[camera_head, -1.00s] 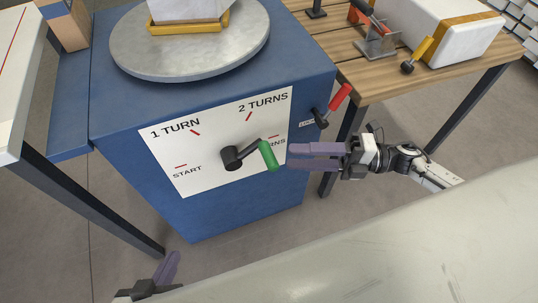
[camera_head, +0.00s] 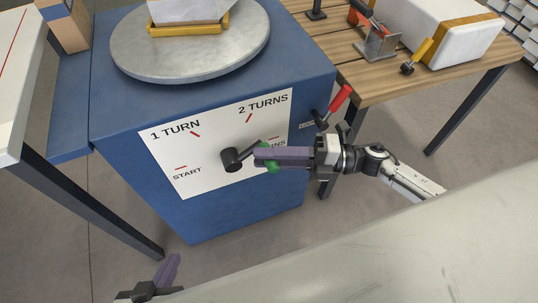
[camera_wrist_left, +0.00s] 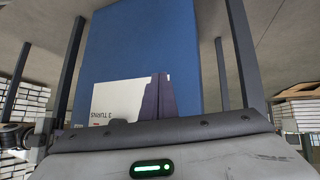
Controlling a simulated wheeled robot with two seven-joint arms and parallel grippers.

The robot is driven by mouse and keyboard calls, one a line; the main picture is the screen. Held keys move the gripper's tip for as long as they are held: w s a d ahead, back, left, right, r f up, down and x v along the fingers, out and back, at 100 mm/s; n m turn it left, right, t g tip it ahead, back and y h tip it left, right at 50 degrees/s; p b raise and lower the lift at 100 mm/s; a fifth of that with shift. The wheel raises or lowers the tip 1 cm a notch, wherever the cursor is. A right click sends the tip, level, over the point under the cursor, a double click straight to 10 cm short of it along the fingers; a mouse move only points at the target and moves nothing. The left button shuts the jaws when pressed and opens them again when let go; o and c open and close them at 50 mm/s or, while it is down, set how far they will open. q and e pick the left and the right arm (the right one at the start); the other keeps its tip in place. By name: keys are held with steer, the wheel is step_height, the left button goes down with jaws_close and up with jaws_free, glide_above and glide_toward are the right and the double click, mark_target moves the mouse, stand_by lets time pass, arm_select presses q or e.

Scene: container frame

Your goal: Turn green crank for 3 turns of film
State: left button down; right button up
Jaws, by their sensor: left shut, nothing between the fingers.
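The green crank handle (camera_head: 272,168) sits at the end of a black crank arm (camera_head: 247,152) on the white dial panel (camera_head: 190,150) of the blue machine. The crank arm points right, towards the partly covered label at the right. My right gripper (camera_head: 262,157) is at the handle, its purple fingers crossing in front of it; green shows above and below them. I cannot tell whether they are closed on it. My left gripper (camera_head: 172,266) is shut and empty at the bottom left, away from the panel. Its fingers also show in the left wrist view (camera_wrist_left: 157,97).
A round grey turntable (camera_head: 190,60) with a wrapped load in a yellow tray tops the blue machine. A red-handled lever (camera_head: 340,98) is on its right side, above my right arm. A wooden table (camera_head: 350,62) with clamps stands right, a white table (camera_head: 22,90) left.

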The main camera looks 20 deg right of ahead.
arm_select(q)
steer(key=shift+w, duration=0.1)
arm_select(e)
jaws_close()
